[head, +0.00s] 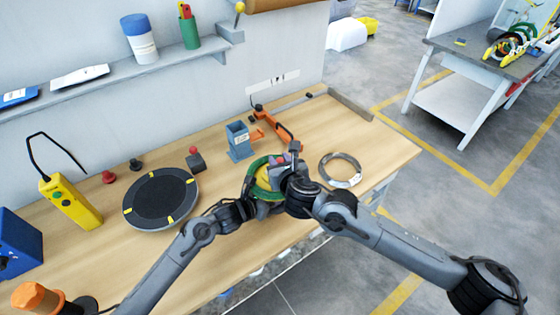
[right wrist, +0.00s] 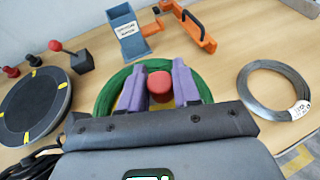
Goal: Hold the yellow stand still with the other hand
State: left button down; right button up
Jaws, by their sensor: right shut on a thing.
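The yellow stand (head: 263,180) is on the wooden table at front centre, with a green coil (head: 254,179) around it. The coil also shows in the right wrist view (right wrist: 107,92). My right gripper (head: 281,161) is over the stand. In the right wrist view its two fingers are closed on a red knob (right wrist: 160,84), with a little yellow showing behind. How the knob joins the stand is hidden. My left gripper (head: 262,208) is low at the near side of the stand. Its fingers are hidden, so I cannot tell whether they touch the stand.
A black turntable (head: 160,198) with yellow marks lies left. A grey-blue bin (head: 239,141) and an orange tool (head: 276,126) are behind the stand. A grey wire coil (head: 340,169) lies right. A yellow control box (head: 72,203) is far left.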

jog(key=m+h, duration=0.5)
jog(key=shift+h, duration=0.4)
dwell(0.3)
jog(key=o, duration=1)
jog(key=shift+s+r, duration=0.1)
jog(key=v, duration=1.1)
jog(key=shift+s+a+r, duration=0.1)
jog(key=shift+s+a, duration=0.1)
jog(key=shift+s, duration=0.1)
